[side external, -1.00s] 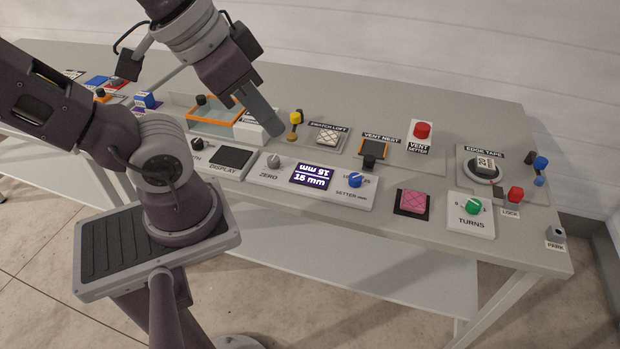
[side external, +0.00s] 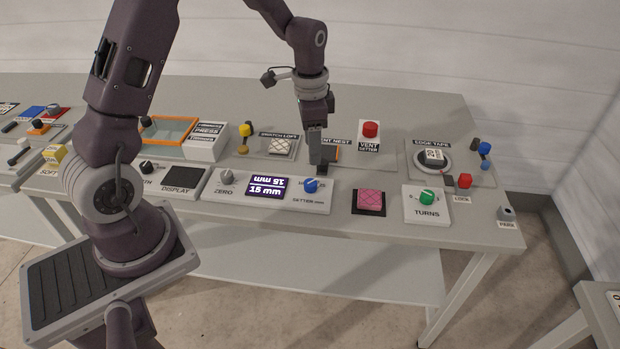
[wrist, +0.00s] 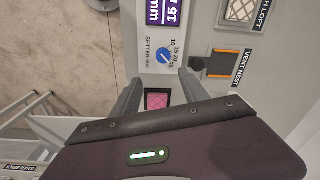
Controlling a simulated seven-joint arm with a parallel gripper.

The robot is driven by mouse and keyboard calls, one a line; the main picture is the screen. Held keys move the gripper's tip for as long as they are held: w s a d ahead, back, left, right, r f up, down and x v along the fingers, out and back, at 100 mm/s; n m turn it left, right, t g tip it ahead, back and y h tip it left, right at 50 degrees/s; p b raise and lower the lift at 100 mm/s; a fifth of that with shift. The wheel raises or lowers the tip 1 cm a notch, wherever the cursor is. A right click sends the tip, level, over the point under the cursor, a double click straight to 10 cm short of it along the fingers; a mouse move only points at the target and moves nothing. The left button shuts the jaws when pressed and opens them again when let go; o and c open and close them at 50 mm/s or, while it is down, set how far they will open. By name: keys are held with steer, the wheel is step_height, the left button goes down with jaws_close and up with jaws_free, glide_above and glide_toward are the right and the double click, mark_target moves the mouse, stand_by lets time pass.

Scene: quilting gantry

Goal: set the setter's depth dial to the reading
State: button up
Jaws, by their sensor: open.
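The blue setter dial (side external: 311,186) sits on a pale panel at the front of the table, right of a display (side external: 268,187) reading 15 mm. In the wrist view the dial (wrist: 165,56) has a white line across it and a scale marked 10 to 25 beside the word SETTER; where the line points is too small to tell. My gripper (side external: 318,160) points down, just behind the dial in the side view, and partly covers the vent nest. In the wrist view its two fingers (wrist: 160,88) are apart and empty, with the dial beyond their tips.
A grey zero knob (side external: 227,177) is left of the display. A pink quilted swatch (side external: 370,201) and a green turns knob (side external: 428,197) stand to the right. Behind are a pale swatch (side external: 282,146) and a tall red vent setter button (side external: 370,130).

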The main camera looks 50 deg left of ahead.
mark_target(312, 182)
steer(key=shift+m+g, duration=0.3)
steer(key=f, duration=0.4)
steer(key=a+f, duration=0.1)
steer(key=f, duration=0.6)
steer(key=shift+w+a+f, duration=0.15)
steer(key=shift+w+f, duration=0.2)
steer(key=shift+f, duration=0.05)
jaws_close()
